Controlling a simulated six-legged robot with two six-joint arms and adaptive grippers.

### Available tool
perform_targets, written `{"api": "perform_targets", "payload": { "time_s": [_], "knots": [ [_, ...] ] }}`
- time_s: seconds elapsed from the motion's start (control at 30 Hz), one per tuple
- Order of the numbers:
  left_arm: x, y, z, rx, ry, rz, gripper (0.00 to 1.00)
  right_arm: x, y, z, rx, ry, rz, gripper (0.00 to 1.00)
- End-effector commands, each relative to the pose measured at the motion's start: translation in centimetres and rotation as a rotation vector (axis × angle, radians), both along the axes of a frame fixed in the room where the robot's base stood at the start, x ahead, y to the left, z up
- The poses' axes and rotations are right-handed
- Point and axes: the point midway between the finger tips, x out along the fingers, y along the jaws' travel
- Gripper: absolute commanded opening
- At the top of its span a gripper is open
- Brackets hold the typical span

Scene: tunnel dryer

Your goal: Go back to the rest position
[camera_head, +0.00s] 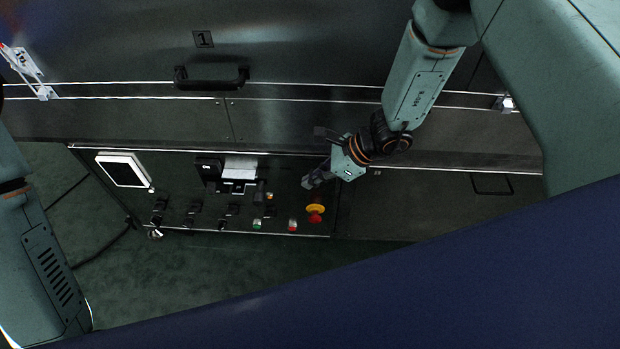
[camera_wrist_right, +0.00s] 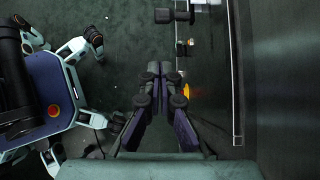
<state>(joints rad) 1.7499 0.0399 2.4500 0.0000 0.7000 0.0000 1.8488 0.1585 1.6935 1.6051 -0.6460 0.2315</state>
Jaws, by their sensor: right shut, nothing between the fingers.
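My right arm comes in from the upper right in the head view. My right gripper (camera_head: 313,181) is shut and empty. It is in front of the dryer's control panel (camera_head: 180,205), above and close to the red and yellow emergency button (camera_head: 315,212). In the right wrist view the right gripper (camera_wrist_right: 161,72) shows its two fingers together with nothing between them. My left arm shows at the left edge of the head view, but its gripper is not in view.
The panel carries a white screen (camera_head: 123,169), several switches, a green button (camera_head: 257,224) and a red button (camera_head: 292,225). Above it is the dryer's steel front with a black handle (camera_head: 211,77) and the number 1 label (camera_head: 203,39). The green floor (camera_head: 190,262) is clear.

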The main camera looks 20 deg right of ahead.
Motion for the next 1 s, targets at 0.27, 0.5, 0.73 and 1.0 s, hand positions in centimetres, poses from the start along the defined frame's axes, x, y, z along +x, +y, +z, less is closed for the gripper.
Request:
{"api": "perform_targets", "payload": {
  "time_s": [0.27,0.5,0.73,1.0],
  "knots": [
    [0.0,0.0,0.0,0.000,0.000,0.000,0.40,-0.1,-0.1,0.0,0.000,0.000,-0.001,0.00],
    [0.0,0.0,0.0,0.000,0.000,0.000,0.40,-0.8,-1.3,-1.2,-0.087,0.003,0.041,0.00],
    [0.0,0.0,0.0,0.000,0.000,0.000,0.40,-10.3,-7.2,-5.5,-0.469,0.078,0.454,0.00],
    [0.0,0.0,0.0,0.000,0.000,0.000,0.40,-18.6,-12.9,-6.4,-0.781,0.005,1.053,0.00]
  ]
}}
